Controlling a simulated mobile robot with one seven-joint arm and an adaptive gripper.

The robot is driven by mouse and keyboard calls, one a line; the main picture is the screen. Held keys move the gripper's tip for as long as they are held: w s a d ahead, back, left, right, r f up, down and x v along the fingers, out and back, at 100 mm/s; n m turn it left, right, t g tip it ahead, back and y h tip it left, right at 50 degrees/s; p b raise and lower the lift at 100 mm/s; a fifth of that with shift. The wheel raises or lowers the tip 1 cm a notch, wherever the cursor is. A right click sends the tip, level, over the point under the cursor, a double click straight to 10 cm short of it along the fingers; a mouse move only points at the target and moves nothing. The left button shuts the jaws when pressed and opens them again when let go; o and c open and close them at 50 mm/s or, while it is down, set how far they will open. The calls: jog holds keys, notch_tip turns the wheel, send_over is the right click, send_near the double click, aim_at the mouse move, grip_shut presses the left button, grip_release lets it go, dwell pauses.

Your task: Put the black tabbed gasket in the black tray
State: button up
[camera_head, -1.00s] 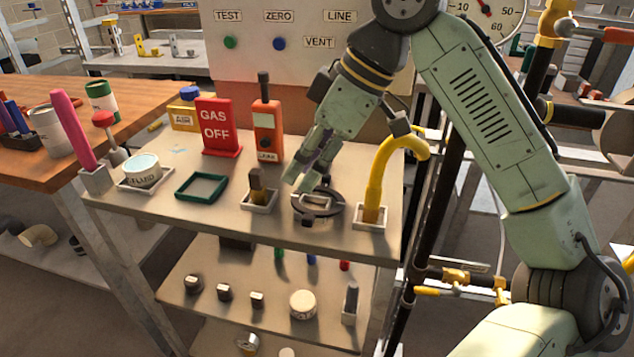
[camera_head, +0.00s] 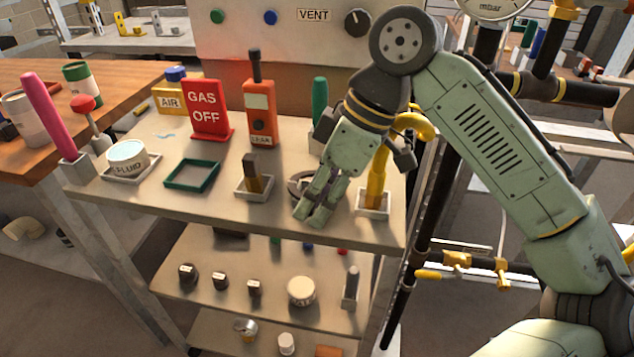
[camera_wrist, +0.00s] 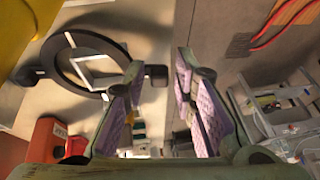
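The black tabbed gasket (camera_head: 296,183) is a flat dark ring on the top shelf of the cart, partly hidden behind my gripper (camera_head: 311,216) in the head view. In the wrist view the gasket (camera_wrist: 57,48) lies around a pale square tray (camera_wrist: 88,66), with one tab at its left and one at its right. My gripper (camera_wrist: 160,65) is open, its purple-padded fingers apart. The right tab shows in the gap between them; I cannot tell whether they touch it. I cannot make out a black tray in either view.
A yellow hooked pipe (camera_head: 377,175) stands in a tray close right of my gripper. A small tray with a dark block (camera_head: 252,178), a dark green tray (camera_head: 192,176) and a red GAS OFF sign (camera_head: 207,108) stand to the left. The shelf's front edge is close.

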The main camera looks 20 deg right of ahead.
jog(key=shift+w+a+f, duration=0.1)
jog(key=shift+a+f, duration=0.2)
jog(key=shift+f, duration=0.35)
jog(key=shift+c, duration=0.4)
grip_shut()
jog(key=shift+r, duration=0.1)
